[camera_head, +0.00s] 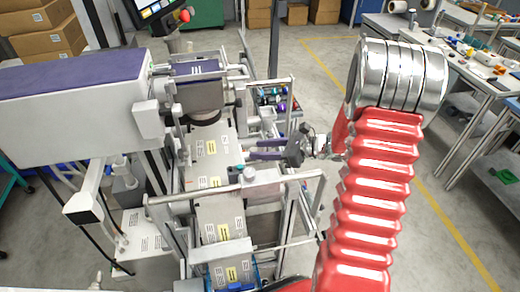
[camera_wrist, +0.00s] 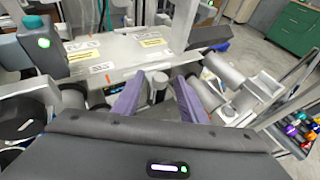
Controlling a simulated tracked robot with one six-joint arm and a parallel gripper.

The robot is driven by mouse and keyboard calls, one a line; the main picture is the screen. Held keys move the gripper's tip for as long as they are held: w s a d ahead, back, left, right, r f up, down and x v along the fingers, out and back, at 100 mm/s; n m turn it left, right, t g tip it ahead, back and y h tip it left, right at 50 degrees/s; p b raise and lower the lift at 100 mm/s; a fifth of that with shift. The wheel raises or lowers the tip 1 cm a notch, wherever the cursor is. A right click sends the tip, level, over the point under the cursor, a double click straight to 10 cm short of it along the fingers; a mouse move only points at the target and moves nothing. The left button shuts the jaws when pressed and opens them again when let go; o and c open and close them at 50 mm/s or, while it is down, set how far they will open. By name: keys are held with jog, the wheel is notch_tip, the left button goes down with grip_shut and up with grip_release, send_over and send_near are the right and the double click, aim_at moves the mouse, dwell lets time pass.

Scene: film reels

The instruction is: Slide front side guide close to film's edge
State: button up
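The film (camera_head: 222,178) is a pale web with printed white and yellow labels, running through the machine; it also shows in the wrist view (camera_wrist: 120,50). My gripper (camera_head: 250,149) reaches in from the right at the film's right edge. Its two purple fingers (camera_wrist: 159,78) are apart. A small grey cylindrical post (camera_wrist: 157,88) stands between them in the wrist view, with gaps visible on both sides. It may be part of the front side guide, but I cannot tell for sure. The fingers hide part of the film edge in the head view.
A purple-topped machine housing (camera_head: 70,110) stands left. Grey rollers (camera_wrist: 228,72) lie right of my fingers. A cluttered bench (camera_head: 480,75) stands at the right.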

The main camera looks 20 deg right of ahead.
jog(key=shift+w+a+f, duration=0.3)
jog(key=shift+w+a, duration=0.15)
jog(key=shift+c, duration=0.4)
grip_shut()
